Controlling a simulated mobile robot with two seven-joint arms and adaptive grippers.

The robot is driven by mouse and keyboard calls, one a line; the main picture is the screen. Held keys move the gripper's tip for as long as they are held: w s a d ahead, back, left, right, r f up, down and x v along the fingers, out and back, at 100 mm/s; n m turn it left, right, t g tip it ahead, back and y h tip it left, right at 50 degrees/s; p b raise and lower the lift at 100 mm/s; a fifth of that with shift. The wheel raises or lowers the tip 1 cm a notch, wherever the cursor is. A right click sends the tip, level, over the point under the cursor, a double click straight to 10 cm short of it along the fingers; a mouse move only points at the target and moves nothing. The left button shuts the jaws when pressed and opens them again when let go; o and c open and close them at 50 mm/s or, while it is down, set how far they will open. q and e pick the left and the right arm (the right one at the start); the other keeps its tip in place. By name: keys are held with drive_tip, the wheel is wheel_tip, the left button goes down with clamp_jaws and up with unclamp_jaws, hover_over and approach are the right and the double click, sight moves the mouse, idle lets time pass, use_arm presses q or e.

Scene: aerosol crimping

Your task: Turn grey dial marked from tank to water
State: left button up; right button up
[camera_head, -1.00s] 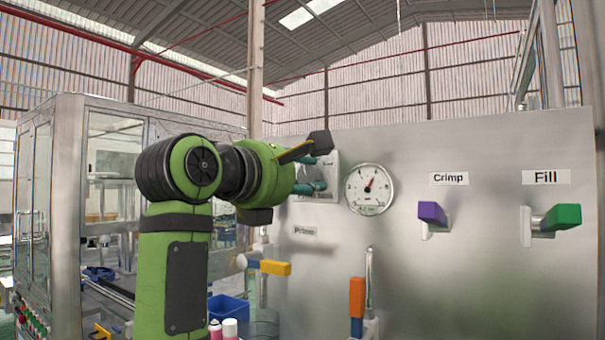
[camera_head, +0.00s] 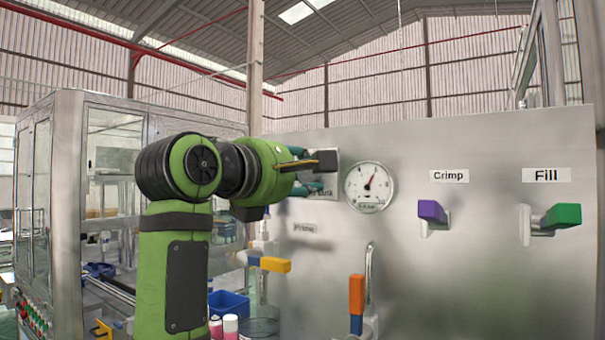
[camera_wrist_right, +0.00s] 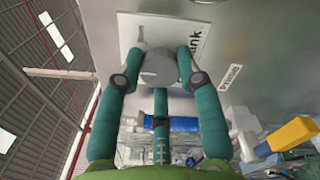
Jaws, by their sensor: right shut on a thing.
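The grey dial (camera_wrist_right: 158,68) is on a white label plate (camera_wrist_right: 126,30) on the metal panel. The plate's word "Tank" shows partly at the right; the rest is covered. In the head view, the gripper (camera_head: 308,186) is in front of the plate and hides the dial. The dial's pointing direction is hard to read. My left gripper is out of view.
A pressure gauge (camera_head: 370,187) is just right of the plate. Below are a yellow-handled lever (camera_head: 275,265) and an orange-handled lever (camera_head: 357,295). A purple Crimp handle (camera_head: 432,211) and a green Fill handle (camera_head: 562,216) stick out farther right. A blue bin (camera_head: 229,304) stands below.

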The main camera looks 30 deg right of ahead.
drive_tip(key=o, duration=1.1)
drive_tip(key=shift+d, duration=0.1)
drive_tip(key=shift+o, duration=0.2)
drive_tip(key=v, duration=1.2)
drive_tip(key=shift+w, duration=0.1)
